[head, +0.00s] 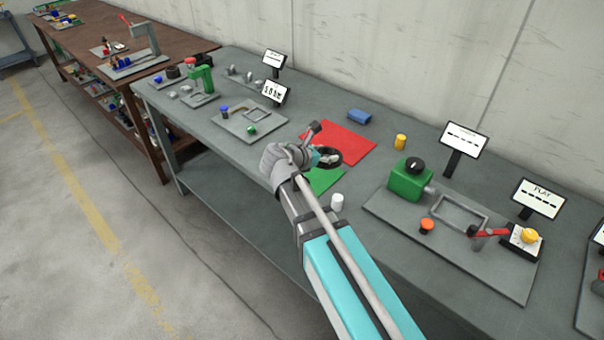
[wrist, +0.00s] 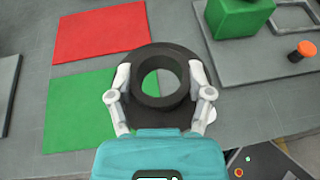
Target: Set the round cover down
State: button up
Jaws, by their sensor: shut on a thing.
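The round cover (wrist: 160,101) is a dark, flat disc with a raised ring and an open middle. In the wrist view, my gripper (wrist: 160,76) is shut on its raised ring, one finger on each side. The cover lies level in this view, over the right edges of the red mat (wrist: 98,34) and the green mat (wrist: 80,110). I cannot tell whether it touches the table. In the head view, the cover (head: 335,153) is partly hidden by my gripper (head: 318,156), near the red mat's lower right part.
A green block with a black knob (head: 408,180) stands on a grey plate (head: 480,262) to the right, with an orange button (head: 427,226). A white cylinder (head: 337,202), a yellow cylinder (head: 400,142) and a blue cylinder (head: 360,116) stand or lie nearby. Most of the red mat is bare.

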jog(key=shift+s+a+f+b, duration=0.35)
jog(key=shift+s+a+f, duration=0.35)
jog(key=shift+a, duration=0.2)
jog(key=shift+w, duration=0.1)
jog(key=w+a+f+b, duration=0.2)
jog(key=w+f+b, duration=0.1)
jog(key=w, duration=0.1)
jog(key=w+a+f+b, duration=0.2)
jog(key=w+f+b, duration=0.1)
jog(key=w+a+f+b, duration=0.2)
jog(key=w+f+b, duration=0.1)
jog(key=w, duration=0.1)
jog(key=shift+w, duration=0.35)
jog(key=shift+w+a+f+b, duration=0.15)
jog(key=shift+w+f+b, duration=0.2)
jog(key=shift+f+b, duration=1.65)
